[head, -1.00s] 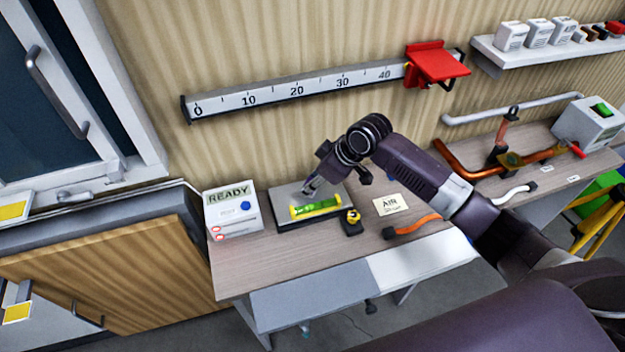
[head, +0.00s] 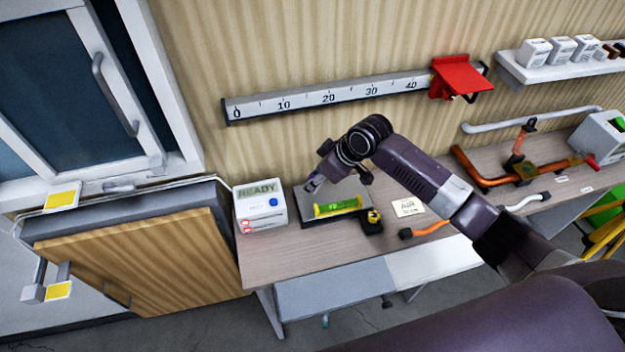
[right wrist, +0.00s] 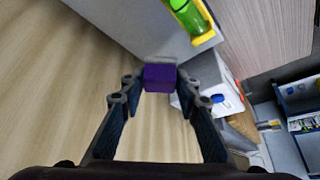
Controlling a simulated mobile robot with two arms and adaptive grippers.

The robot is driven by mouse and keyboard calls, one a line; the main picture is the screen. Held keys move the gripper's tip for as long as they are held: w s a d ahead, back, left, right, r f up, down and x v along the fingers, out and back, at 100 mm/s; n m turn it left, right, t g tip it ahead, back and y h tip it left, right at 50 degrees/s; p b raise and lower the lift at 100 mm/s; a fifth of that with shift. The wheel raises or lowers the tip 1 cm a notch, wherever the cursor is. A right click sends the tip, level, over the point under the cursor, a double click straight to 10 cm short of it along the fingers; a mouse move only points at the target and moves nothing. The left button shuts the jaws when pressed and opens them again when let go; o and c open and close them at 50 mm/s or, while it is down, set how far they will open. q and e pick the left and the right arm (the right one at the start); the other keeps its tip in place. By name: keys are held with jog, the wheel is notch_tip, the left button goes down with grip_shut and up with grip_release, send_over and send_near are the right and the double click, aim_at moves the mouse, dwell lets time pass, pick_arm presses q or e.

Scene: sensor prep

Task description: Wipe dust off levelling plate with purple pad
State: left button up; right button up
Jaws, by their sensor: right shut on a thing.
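The levelling plate (head: 350,190) is a grey slab on the bench, with a yellow-framed green spirit level (head: 338,206) along its front. In the right wrist view the plate (right wrist: 125,18) and the level (right wrist: 188,16) show at the top. My right gripper (head: 311,185) is at the plate's left end, behind the level. It is shut on the purple pad (right wrist: 160,77), a small block between the fingertips. I cannot tell whether the pad touches the plate. No dust can be made out. My left gripper is not in view.
A white READY box (head: 260,215) stands close to the plate's left. A black-and-yellow tape measure (head: 372,221) is at its front right corner, with a note card (head: 408,207) and an orange-handled tool (head: 428,229) beyond. A ruler rail (head: 330,96) runs along the wall.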

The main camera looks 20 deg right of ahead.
notch_tip(320, 180, up, 2)
jog(key=shift+d+r+p, duration=0.1)
jog(key=shift+d+p, duration=0.05)
jog(key=shift+p, duration=0.55)
jog(key=shift+w+a+r+p, duration=0.1)
jog(key=shift+a+r+p, duration=0.1)
jog(key=shift+r+p, duration=0.7)
jog(key=shift+r, duration=0.4)
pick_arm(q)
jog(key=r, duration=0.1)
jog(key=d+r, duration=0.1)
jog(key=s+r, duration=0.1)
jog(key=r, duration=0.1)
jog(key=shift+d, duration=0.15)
pick_arm(e)
jog(key=shift+d, duration=0.1)
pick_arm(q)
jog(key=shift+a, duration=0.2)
pick_arm(e)
jog(key=shift+f, duration=0.1)
